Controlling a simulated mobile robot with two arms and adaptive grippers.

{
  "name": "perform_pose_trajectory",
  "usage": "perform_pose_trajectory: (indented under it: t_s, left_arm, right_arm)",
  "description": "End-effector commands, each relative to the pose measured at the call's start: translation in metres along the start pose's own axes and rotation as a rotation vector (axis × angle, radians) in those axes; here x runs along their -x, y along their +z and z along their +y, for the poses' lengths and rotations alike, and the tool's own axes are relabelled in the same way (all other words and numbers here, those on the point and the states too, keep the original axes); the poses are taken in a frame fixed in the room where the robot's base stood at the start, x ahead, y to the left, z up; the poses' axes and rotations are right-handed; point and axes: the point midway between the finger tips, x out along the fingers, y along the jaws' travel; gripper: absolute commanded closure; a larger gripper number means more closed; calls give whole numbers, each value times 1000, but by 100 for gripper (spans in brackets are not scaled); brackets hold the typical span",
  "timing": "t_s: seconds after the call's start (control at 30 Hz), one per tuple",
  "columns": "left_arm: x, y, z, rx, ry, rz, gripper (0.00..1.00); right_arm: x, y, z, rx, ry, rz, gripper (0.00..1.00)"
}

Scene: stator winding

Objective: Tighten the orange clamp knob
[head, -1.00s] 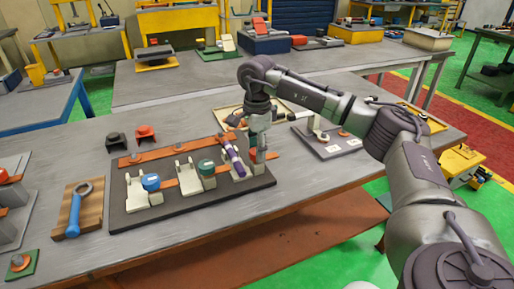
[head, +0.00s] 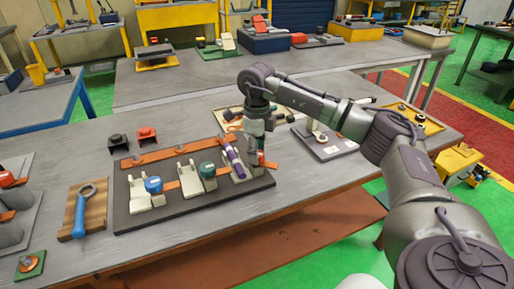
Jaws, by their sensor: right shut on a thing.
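The dark fixture plate (head: 160,221) lies on the grey workbench. It bears cream clamps with a blue knob (head: 153,185) and a green knob (head: 208,170), and a purple part (head: 232,157) at the right. My right gripper (head: 255,160) points down at the plate's right end, shut on the orange clamp knob (head: 261,159). The fingers and the gripper's body hide most of this knob. My left gripper is not in view.
A blue-handled wrench (head: 79,214) lies on a wooden block at the left. A black block (head: 118,141) and a red block (head: 147,134) stand behind the plate. A tray (head: 228,117) lies behind my gripper. The bench front is clear.

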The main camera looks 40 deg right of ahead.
Motion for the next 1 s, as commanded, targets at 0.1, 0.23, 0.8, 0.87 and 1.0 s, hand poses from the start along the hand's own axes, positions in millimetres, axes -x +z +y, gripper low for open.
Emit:
perform_pose_trajectory:
  t_s: [0.1,0.23,0.8,0.87,1.0]
  left_arm:
    - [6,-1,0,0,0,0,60]
    - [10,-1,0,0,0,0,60]
    - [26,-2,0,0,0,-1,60]
    - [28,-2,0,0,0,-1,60]
    - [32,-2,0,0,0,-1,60]
  right_arm:
    - [4,1,-1,-111,-3,-4,90]
    - [4,1,-1,-234,-2,-5,90]
    - [5,1,-2,-777,-2,-9,90]
    - [6,1,-2,-834,-1,-10,90]
    - [6,1,-3,-968,-2,-12,90]
